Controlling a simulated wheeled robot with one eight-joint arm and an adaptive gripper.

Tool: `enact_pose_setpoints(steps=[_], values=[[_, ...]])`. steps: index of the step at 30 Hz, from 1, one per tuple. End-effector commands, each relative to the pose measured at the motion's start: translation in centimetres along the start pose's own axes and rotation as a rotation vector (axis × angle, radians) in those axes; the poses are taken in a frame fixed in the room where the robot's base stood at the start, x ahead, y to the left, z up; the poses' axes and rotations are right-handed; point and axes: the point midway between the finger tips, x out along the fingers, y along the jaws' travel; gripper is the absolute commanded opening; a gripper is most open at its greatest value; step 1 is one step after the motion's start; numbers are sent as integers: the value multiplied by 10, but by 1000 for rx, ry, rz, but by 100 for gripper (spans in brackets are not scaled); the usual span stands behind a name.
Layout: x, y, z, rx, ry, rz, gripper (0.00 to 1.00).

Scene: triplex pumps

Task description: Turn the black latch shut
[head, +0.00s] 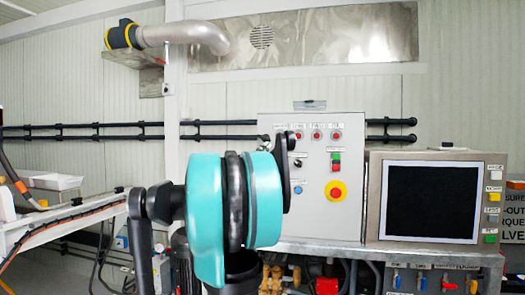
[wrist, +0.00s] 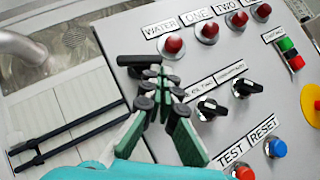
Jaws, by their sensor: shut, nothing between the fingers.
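The black latch (wrist: 134,60) is a short dark handle near the left edge of the grey control box's face (wrist: 120,30) in the wrist view. It lies roughly level in that picture, and its right end is close to my fingertips. My gripper (wrist: 153,82) has green and black fingers that are shut together with nothing between them. The tips are just below the latch in the picture; I cannot tell whether they touch it. In the head view my teal and black arm stands before the left part of the control box (head: 315,215) and hides the latch and the fingers.
Two black rotary knobs (wrist: 211,108) sit right of my fingers, with several red lamps (wrist: 173,46) above. A blue reset button (wrist: 276,148) is lower right. A dark screen (head: 430,202) stands right of the box. Black rails (head: 80,131) run along the wall.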

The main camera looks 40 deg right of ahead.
Motion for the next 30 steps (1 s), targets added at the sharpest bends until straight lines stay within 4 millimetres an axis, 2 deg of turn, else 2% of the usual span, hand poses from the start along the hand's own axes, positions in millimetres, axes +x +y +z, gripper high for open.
enact_pose_setpoints(steps=[30], values=[[6,-7,6,1,-1,-2,0]])
